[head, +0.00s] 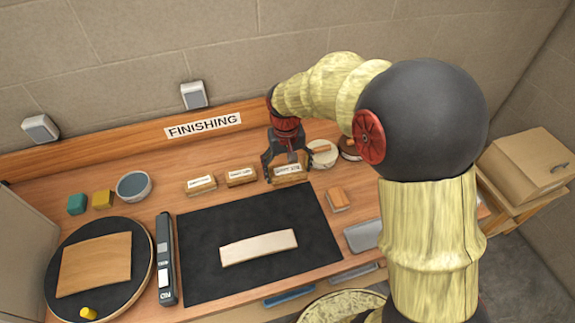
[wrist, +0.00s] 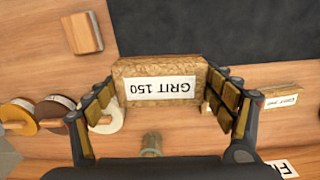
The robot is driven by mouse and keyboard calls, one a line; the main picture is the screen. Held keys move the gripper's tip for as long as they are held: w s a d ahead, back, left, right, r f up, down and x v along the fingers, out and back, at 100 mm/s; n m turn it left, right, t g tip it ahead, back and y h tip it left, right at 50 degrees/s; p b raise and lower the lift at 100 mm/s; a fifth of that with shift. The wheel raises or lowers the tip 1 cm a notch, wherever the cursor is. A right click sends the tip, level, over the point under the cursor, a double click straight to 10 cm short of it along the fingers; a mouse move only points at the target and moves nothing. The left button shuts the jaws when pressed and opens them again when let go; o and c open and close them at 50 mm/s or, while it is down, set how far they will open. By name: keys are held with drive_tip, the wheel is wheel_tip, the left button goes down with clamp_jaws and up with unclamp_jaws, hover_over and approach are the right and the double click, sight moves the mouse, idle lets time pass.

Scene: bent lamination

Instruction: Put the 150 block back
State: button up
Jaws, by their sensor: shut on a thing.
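The 150 block (wrist: 128,72) is a brown cork-like block with a white label reading "GRIT 150", upside down in the wrist view. My gripper (wrist: 161,95) is shut on it, with a padded finger at each end. In the head view, my gripper (head: 287,157) points down and the block (head: 289,177) is between its fingers, behind the black mat, at the right end of a row with two similar labelled blocks, a left one (head: 201,189) and a middle one (head: 241,180). I cannot tell whether the held block touches the table.
The black mat (head: 205,255) bears a pale strip (head: 258,248). A small wooden block (head: 338,198) lies right of the mat. Tape rolls (head: 322,155) stand close to the gripper's right. A bowl (head: 133,186) and a round turntable (head: 60,293) with a wooden panel are at left.

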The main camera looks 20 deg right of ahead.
drive_tip(key=shift+s+a+r+n, duration=0.15)
drive_tip(key=shift+s+a+n, duration=0.15)
drive_tip(key=shift+s, duration=0.2)
drive_tip(key=w+f, duration=0.3)
drive_tip(key=w, duration=0.1)
drive_tip(key=w+d+f+b, duration=0.1)
drive_tip(key=w+f, duration=0.2)
drive_tip(key=w, duration=0.2)
drive_tip(key=w+f+b, duration=0.1)
drive_tip(key=w+f, duration=0.2)
drive_tip(key=w, duration=0.1)
drive_tip(key=shift+w+d+f, duration=0.2)
drive_tip(key=shift+d+f, duration=0.05)
drive_tip(key=shift+d, duration=0.05)
drive_tip(key=shift+w+f, duration=0.3)
drive_tip(key=shift+f, duration=0.15)
drive_tip(key=shift+f+b, duration=0.45)
drive_tip(key=shift+f, duration=0.95)
drive_tip(key=shift+f, duration=0.15)
drive_tip(key=o, duration=1.1)
drive_tip(key=shift+o, duration=0.4)
